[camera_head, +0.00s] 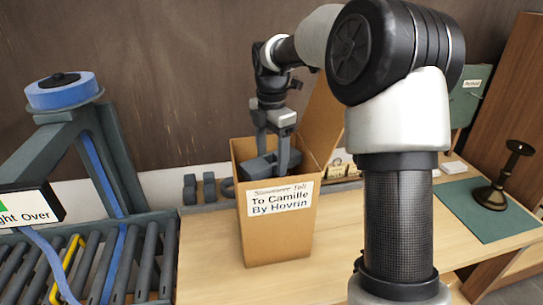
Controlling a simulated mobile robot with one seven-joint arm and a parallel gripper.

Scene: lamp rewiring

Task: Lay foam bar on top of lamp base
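The lamp base (493,192) is dark bronze, with a round foot, a thin stem and a flat disc top. It stands upright on a green mat at the right. My gripper (272,158) points down into the open top of a tall cardboard box, far to the left of the lamp base. Its two fingers look apart. A dark grey block (257,168), possibly the foam bar, shows at the fingers inside the box mouth. The box wall hides the fingertips and the block's lower part, so I cannot tell whether it is gripped.
The cardboard box (280,240) has a label reading "To Camille By Hovrin" and a raised flap. A roller conveyor (140,270) with a blue strap reel (62,92) stands at left. The green mat (465,208) has free room.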

